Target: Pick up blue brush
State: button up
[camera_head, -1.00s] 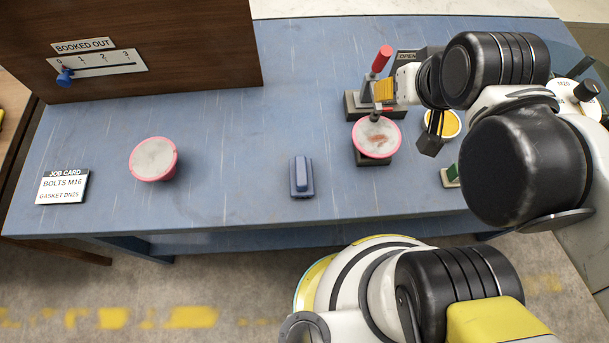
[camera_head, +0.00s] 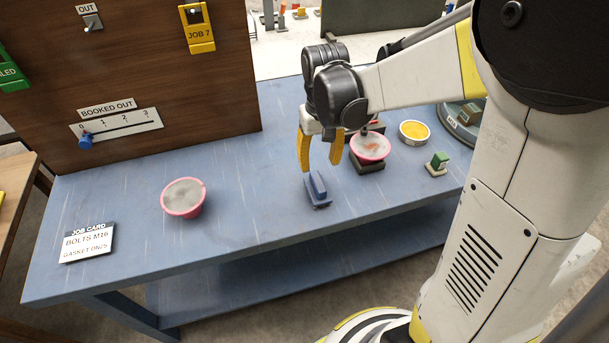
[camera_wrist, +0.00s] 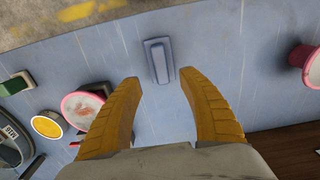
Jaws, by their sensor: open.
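The blue brush (camera_head: 318,190) is a small block with a raised blue handle on a flat base, resting on the blue bench top near its front edge. My gripper (camera_head: 320,168) has yellow fingers, spread apart and empty, above and just behind the brush in the head view. In the wrist view the brush (camera_wrist: 159,60) lies beyond the fingertips, roughly centred between the two fingers of my gripper (camera_wrist: 160,82). The fingers do not appear to touch it. Nothing hides the brush in the wrist view; one finger stands close to it in the head view.
A pink-rimmed spool (camera_head: 183,197) stands left on the bench, and another pink-rimmed spool (camera_head: 370,146) sits right of my gripper. A yellow-topped round item (camera_head: 414,131) and a green block (camera_head: 439,161) are farther right. A job card (camera_head: 87,243) lies front left. Bench around the brush is clear.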

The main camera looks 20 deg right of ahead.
aim_at(318, 180)
notch_tip(318, 180, down, 4)
jog(key=shift+w+d+b, duration=0.1)
jog(key=shift+w+b, duration=0.05)
jog(key=shift+b, duration=0.5)
jog(key=f+b, duration=0.2)
jog(key=f, duration=0.1)
jog(key=f+b, duration=0.1)
jog(key=f, duration=0.1)
jog(key=shift+s+a+f, duration=0.2)
jog(key=shift+s, duration=0.05)
jog(key=shift+r, duration=0.1)
grip_shut()
